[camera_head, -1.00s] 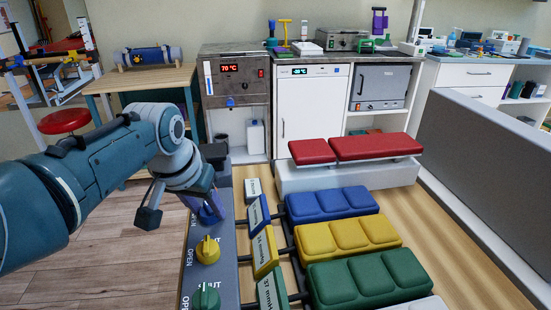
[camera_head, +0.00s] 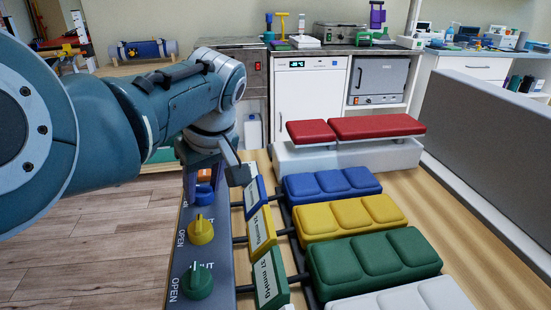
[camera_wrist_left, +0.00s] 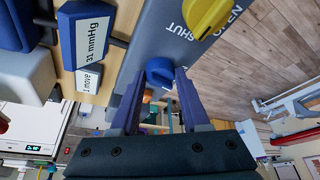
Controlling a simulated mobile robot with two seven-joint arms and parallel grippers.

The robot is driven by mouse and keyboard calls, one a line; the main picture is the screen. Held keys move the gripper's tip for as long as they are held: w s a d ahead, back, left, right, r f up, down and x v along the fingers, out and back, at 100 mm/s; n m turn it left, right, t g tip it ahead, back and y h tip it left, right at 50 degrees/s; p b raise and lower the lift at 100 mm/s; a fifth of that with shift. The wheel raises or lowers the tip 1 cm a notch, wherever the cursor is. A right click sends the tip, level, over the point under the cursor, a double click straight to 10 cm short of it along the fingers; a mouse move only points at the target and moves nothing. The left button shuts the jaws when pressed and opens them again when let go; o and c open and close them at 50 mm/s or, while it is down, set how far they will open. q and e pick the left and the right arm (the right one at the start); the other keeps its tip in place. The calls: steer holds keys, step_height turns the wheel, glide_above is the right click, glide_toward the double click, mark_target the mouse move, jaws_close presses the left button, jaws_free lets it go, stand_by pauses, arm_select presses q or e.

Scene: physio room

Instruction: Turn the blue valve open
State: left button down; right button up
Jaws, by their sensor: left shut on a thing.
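The blue valve (camera_head: 204,195) is a small round knob at the far end of the grey valve panel (camera_head: 215,262), beyond the yellow valve (camera_head: 200,230) and the green valve (camera_head: 197,281). My left gripper (camera_wrist_left: 158,74) is shut on the blue valve. In the left wrist view, the blue valve (camera_wrist_left: 160,71) sits between its two dark-blue fingertips. In the head view, my left wrist hangs over the panel's far end and hides part of it. The blue valve's turn angle is hard to read. My right gripper is in neither view.
Right of the panel are pressure labels and blue (camera_head: 331,184), yellow (camera_head: 350,217) and green (camera_head: 372,262) cushions. A red-topped bench (camera_head: 376,126) stands behind them. A grey partition (camera_head: 490,145) is at the right. Wooden floor is open at the left.

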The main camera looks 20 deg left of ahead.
arm_select(q)
steer(key=shift+f+n+g+b, duration=0.1)
steer(key=shift+n+g+b, duration=0.4)
steer(key=shift+n+b, duration=1)
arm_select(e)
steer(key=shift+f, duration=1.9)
arm_select(q)
steer(key=shift+c, duration=1.9)
jaws_free()
steer(key=shift+w, duration=0.1)
arm_select(e)
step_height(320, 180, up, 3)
steer(key=p, duration=0.3)
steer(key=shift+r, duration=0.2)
arm_select(q)
steer(key=v, duration=1)
